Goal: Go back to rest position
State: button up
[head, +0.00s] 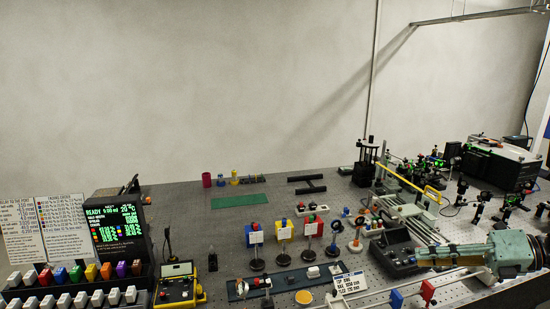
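My arm reaches in from the right edge, with a pale green wrist part. My gripper (424,258) points left, above the right part of the bench (215,235). It is small and seen from the side, so I cannot tell whether its fingers are open or shut. I see no object clearly held in it. A dark instrument box (395,250) is just left of the fingertips in the picture; whether they touch cannot be told.
Blue, yellow and red mounts (284,232) stand mid-bench. A dark strip (285,281) with small parts lies in front. A display (118,224) and coloured blocks (91,272) fill the left. Optics and a black box (498,168) crowd the right. Space above the bench is clear.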

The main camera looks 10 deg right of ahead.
jog(key=s+a+r+n+g+h+b, duration=0.15)
jog(key=s+a+n+g, duration=0.25)
jog(key=s+a+n, duration=0.45)
jog(key=s+a+r+n+g+h+b, duration=0.1)
jog(key=s+a+r+n+g+b, duration=0.25)
jog(key=a, duration=0.85)
jog(key=s+a+f+n+g+h+b, duration=0.1)
jog(key=s+a+n+h+b, duration=0.2)
jog(key=s+n, duration=0.55)
jog(key=s+a+n+g+h, duration=0.25)
jog(key=s+n+h, duration=0.2)
jog(key=s, duration=0.75)
notch_tip(320, 180, up, 14)
jog(key=w+a+n+t+h+p, duration=0.1)
jog(key=a+n+t+h+p, duration=0.1)
jog(key=n+t+p, duration=0.3)
jog(key=n+t, duration=0.3)
jog(key=n, duration=0.3)
jog(key=shift+w+a+f, duration=0.25)
jog(key=shift+w+a, duration=0.05)
jog(key=shift+a, duration=0.1)
jog(key=shift+d, duration=0.15)
